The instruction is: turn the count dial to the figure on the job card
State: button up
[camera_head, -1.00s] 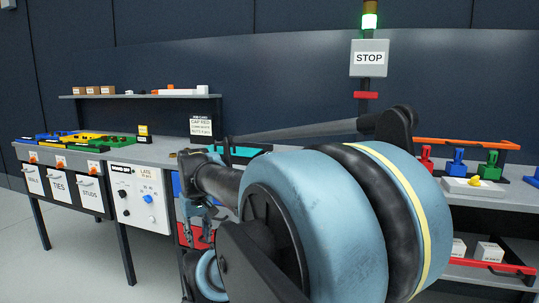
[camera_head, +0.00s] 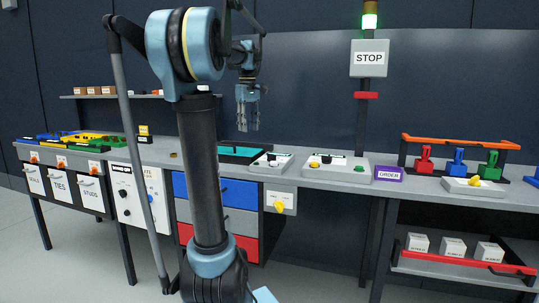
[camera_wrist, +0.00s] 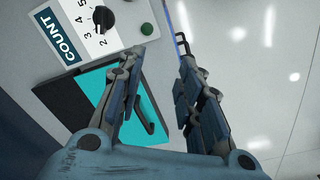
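The count dial (camera_wrist: 103,16) is a black knob at the top left of the wrist view, on a white scale plate marked COUNT. Figures 2 to 5 show beside it, and the plate's upper part is cut off by the frame. I cannot tell which figure the knob points at. In the head view its panel (camera_head: 271,160) appears to be the small one right of the teal tray. My gripper (camera_head: 249,127) hangs fingers down above the bench. In the wrist view my gripper (camera_wrist: 161,56) is open and empty, apart from the dial. The job card is hidden behind my arm.
A teal tray with a black rim (camera_wrist: 80,92) lies below the dial panel in the wrist view. A green button (camera_wrist: 147,29) is right of the dial. In the head view, a button box (camera_head: 338,167) and the ORDER block (camera_head: 389,173) stand further right.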

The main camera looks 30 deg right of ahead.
notch_tip(320, 180, up, 4)
send_over(272, 157)
jog(key=w, duration=0.1)
jog(key=f, duration=1.7)
jog(key=shift+w+d+f, duration=0.15)
jog(key=shift+d, duration=0.15)
